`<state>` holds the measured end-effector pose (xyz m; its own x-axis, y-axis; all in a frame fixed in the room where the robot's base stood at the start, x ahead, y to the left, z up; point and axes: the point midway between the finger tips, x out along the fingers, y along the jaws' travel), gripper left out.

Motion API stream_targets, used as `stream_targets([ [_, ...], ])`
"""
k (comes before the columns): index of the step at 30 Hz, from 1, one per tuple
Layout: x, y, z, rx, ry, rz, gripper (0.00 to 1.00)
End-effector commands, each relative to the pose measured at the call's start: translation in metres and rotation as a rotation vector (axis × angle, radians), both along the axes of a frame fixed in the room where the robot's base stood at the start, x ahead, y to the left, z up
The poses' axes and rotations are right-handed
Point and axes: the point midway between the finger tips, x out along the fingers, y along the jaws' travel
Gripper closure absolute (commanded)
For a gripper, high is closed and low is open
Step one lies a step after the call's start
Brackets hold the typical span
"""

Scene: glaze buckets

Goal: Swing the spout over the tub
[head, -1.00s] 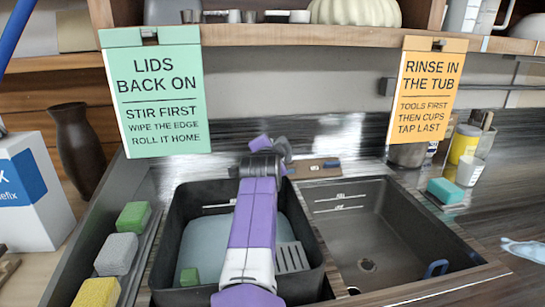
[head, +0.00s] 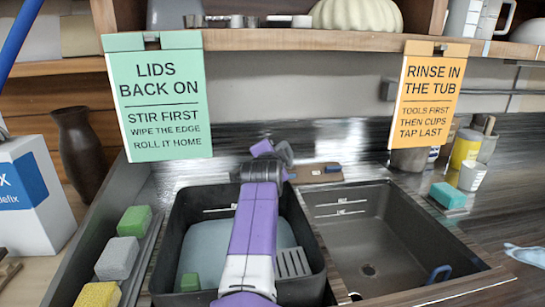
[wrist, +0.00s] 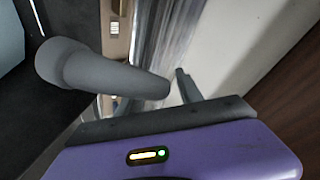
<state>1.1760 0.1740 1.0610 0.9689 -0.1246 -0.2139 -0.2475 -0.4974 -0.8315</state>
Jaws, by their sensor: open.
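The black tub (head: 177,215) stands at the left of the sink in the head view, with pale grey-blue water (head: 205,245) in it. My purple arm reaches across it, and my gripper (head: 272,150) is at the back of the sink. In the wrist view a grey rounded tube (wrist: 105,72), apparently the spout, crosses close in front of my gripper. One dark finger (wrist: 188,86) shows right of the tube's end; the other finger is hidden. My gripper is open, and I cannot tell whether it touches the tube. My arm hides the tap in the head view.
An empty basin (head: 375,235) with a drain lies to the right of the tub. Several sponges (head: 117,258) line the left ledge. Two signs (head: 158,105) (head: 428,95) hang from the shelf above. Cups and a teal sponge (head: 448,195) stand at the right.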

Motion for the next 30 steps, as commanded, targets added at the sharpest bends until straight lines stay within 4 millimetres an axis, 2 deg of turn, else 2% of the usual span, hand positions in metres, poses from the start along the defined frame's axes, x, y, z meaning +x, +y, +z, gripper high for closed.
stream_targets([
  [18,-0.066,0.009,0.013,-0.002,0.000,0.000,0.57],
  [30,-0.073,0.010,0.016,-0.001,0.001,0.001,0.57],
])
